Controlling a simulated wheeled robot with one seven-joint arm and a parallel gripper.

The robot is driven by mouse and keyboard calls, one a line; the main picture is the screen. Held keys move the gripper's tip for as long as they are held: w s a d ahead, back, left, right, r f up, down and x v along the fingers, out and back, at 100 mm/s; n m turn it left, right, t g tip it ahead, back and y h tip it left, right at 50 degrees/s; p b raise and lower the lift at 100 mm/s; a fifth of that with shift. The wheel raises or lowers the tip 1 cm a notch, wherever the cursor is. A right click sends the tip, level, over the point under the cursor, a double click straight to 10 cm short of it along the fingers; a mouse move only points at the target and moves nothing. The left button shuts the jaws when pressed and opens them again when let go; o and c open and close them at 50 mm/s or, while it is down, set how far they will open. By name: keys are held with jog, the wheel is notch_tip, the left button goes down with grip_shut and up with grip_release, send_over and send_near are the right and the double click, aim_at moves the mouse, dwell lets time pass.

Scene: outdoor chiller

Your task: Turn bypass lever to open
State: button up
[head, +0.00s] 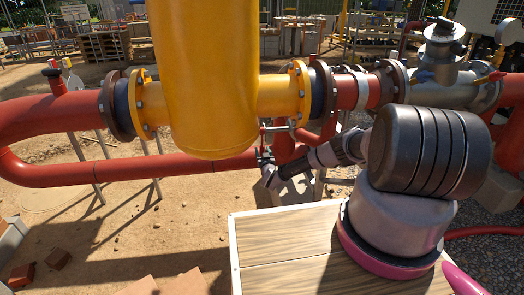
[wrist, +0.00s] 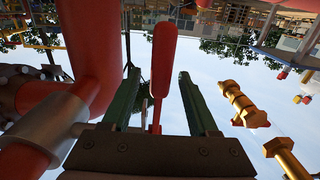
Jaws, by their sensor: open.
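The bypass lever (wrist: 163,55) is a red paddle-shaped handle in the middle of the wrist view. It stands lengthwise between the two green fingers of my gripper (wrist: 160,74), which is open. I see space on both sides of the lever, more on the right, and no clear grip on it. In the head view my gripper (head: 265,157) is small, just below the yellow vessel beside the lower red bypass pipe (head: 150,169). The lever there is too small and partly covered to make out its exact angle.
A large yellow vessel (head: 205,80) hangs close above my gripper. Flanged red pipe (head: 350,92) runs behind my arm. In the wrist view a thick red pipe (wrist: 95,45) stands close on the left; brass fittings (wrist: 242,105) show at right. Open sandy ground lies at lower left.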

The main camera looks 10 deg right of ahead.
jog(key=shift+w, duration=0.6)
grip_shut()
dwell(1.1)
